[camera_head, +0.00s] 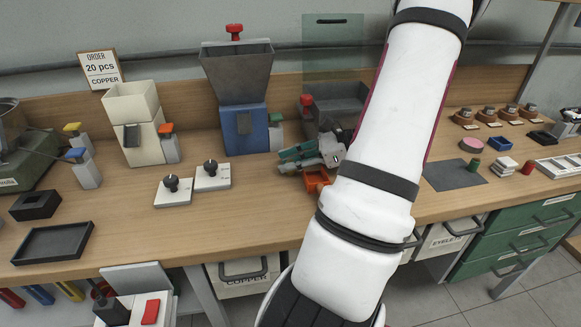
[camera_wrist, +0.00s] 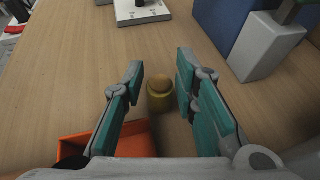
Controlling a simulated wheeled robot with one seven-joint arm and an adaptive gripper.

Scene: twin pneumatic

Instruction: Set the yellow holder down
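The yellow holder (camera_wrist: 161,97) is a small round piece with a brownish rounded top. In the wrist view it stands upright on the wooden bench (camera_wrist: 75,60), between the two teal fingers of my gripper (camera_wrist: 161,78). The fingers are spread, with a gap visible on each side of the holder. In the head view my gripper (camera_head: 299,155) is low over the bench, in front of the blue machine's right side.
An orange open bin (camera_wrist: 88,148) is close by my left finger; it also shows in the head view (camera_head: 316,181). The blue machine (camera_head: 240,128) and a grey block (camera_wrist: 266,45) stand nearby. White plates with black knobs (camera_head: 213,176) lie left.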

